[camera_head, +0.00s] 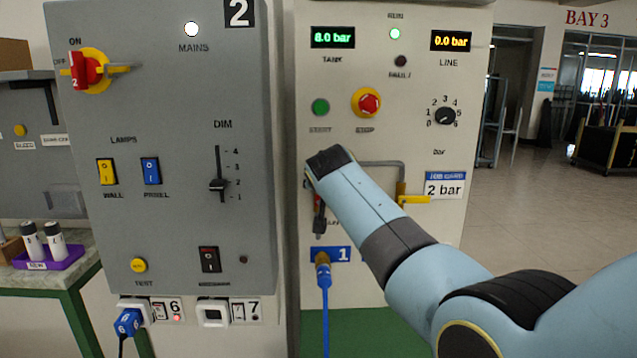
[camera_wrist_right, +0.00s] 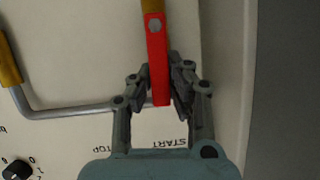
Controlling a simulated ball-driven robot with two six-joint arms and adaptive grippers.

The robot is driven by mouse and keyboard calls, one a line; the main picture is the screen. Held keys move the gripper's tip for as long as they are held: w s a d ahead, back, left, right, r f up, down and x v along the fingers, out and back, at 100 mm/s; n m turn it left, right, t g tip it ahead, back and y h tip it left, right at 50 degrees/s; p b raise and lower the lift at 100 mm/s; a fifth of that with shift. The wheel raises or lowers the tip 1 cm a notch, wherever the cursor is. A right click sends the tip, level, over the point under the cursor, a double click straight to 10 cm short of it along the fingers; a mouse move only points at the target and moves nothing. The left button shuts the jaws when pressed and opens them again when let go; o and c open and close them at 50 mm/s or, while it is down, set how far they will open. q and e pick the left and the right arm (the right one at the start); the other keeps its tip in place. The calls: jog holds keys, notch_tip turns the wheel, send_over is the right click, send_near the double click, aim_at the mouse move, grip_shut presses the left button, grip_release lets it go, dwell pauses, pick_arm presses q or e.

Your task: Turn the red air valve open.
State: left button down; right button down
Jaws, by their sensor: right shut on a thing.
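The red valve handle (camera_wrist_right: 159,62) is a flat lever with a grey bolt near one end. It lies between the fingers of my right gripper (camera_wrist_right: 161,78), which is shut on it, one finger along each side. A brass-coloured part (camera_wrist_right: 153,5) shows beyond the bolt. In the head view, a small piece of the red handle (camera_head: 317,201) shows at the left of my right wrist, on the cream panel (camera_head: 345,285). My wrist hides most of the valve there. My left gripper is in neither view.
A blue hose (camera_head: 324,300) hangs below from a brass fitting. The start button (camera_head: 320,107) and red stop button (camera_head: 368,103) are above. A grey switch panel (camera_head: 185,260) stands close on the left.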

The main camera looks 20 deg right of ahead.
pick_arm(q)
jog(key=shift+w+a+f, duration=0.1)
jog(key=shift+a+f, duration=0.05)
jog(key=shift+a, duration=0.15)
pick_arm(e)
jog(key=shift+a+f+n, duration=0.1)
jog(key=shift+f+n, duration=0.25)
jog(key=shift+n, duration=0.05)
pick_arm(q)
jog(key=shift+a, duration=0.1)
pick_arm(e)
jog(key=shift+h, duration=0.4)
jog(key=c, duration=1.5)
grip_release()
jog(key=shift+c, duration=0.2)
jog(key=o, duration=0.3)
jog(key=shift+r, duration=0.25)
jog(key=shift+a, duration=0.1)
jog(key=v, duration=0.7)
jog(key=shift+s, duration=0.15)
